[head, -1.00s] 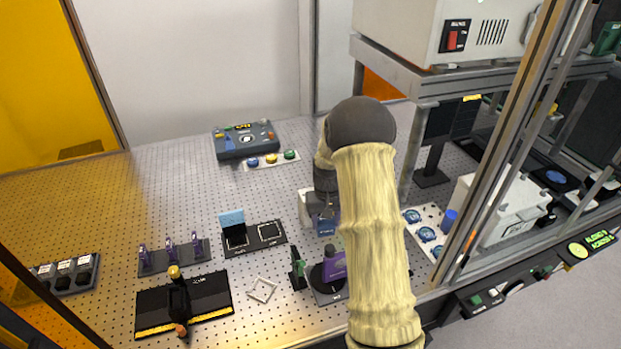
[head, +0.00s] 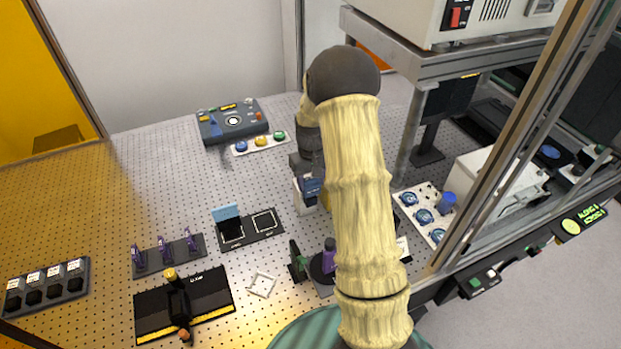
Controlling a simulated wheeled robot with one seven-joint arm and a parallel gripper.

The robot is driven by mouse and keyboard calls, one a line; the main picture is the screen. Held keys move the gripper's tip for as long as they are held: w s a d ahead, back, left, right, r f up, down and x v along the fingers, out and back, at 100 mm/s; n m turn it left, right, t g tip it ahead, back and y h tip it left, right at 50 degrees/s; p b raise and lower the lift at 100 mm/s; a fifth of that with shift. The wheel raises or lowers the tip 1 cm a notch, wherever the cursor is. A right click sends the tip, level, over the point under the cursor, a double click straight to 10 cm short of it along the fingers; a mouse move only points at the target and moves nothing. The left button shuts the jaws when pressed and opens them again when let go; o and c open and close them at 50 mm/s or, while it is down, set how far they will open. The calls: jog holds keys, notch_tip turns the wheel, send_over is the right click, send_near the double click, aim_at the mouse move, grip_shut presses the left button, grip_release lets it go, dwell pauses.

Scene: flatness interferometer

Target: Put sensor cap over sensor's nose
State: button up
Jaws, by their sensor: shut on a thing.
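My gripper (head: 310,184) is above the middle of the perforated table, left of my pale-sleeved arm. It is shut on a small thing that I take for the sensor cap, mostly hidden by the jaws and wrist. A white block (head: 304,198) with a blue face shows at the gripper; whether the two touch is unclear. The sensor's nose cannot be made out for certain; my arm hides part of the table. A purple piece (head: 328,257) on a round dark base stands nearer the front, partly behind the arm.
A control box (head: 232,121) and a strip of coloured buttons (head: 261,143) lie at the back. Table's left-back is clear.

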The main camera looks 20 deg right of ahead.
aim_at(311, 193)
jog(key=shift+f+b, duration=1.8)
jog(key=shift+f, duration=0.9)
jog(key=shift+f, duration=0.4)
jog(key=o, duration=0.9)
jog(key=shift+r, duration=0.15)
jog(key=shift+w+r+p, duration=0.15)
jog(key=shift+r+p, duration=0.95)
jog(key=shift+r, duration=0.75)
jog(key=shift+s+r+p, duration=0.25)
jog(key=shift+r+p, duration=0.15)
jog(key=shift+r, duration=0.25)
jog(key=shift+w+r+p, duration=0.1)
jog(key=shift+r+p, duration=0.55)
jog(key=shift+r, duration=0.3)
jog(key=shift+a, duration=0.1)
